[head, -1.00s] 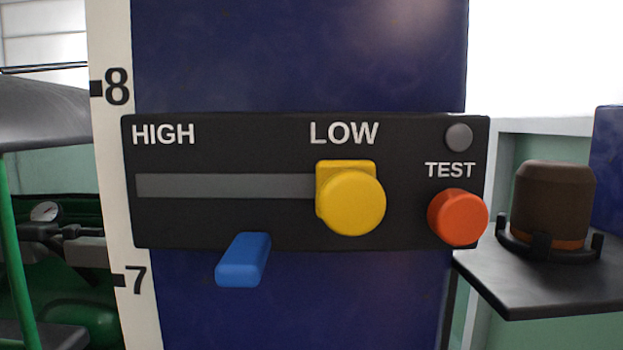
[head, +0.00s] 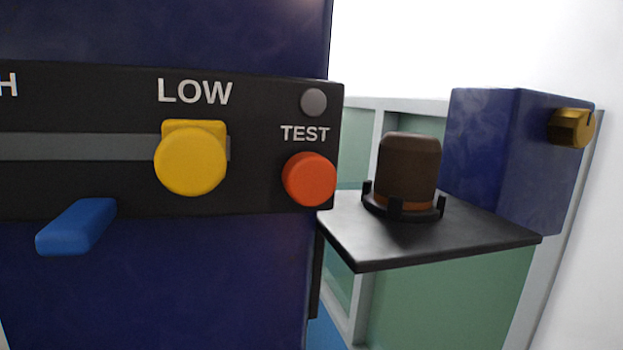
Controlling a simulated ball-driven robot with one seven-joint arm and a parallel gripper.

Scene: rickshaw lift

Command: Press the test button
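The red-orange test button (head: 310,179) is a round knob at the right end of a black control panel (head: 262,200). The white word TEST stands just above it, and a grey round lamp (head: 314,102), unlit in look, sits above the word. The button stands out from the panel, and nothing touches it. My gripper is not in view, so I cannot see whether it is open or shut.
A yellow knob (head: 190,160) sits at LOW on a grey slot (head: 75,147). A blue lever (head: 76,227) juts out below. Right of the panel, a black shelf (head: 440,245) holds a brown cylinder (head: 408,165). A blue box (head: 490,150) with a brass knob (head: 571,127) stands behind.

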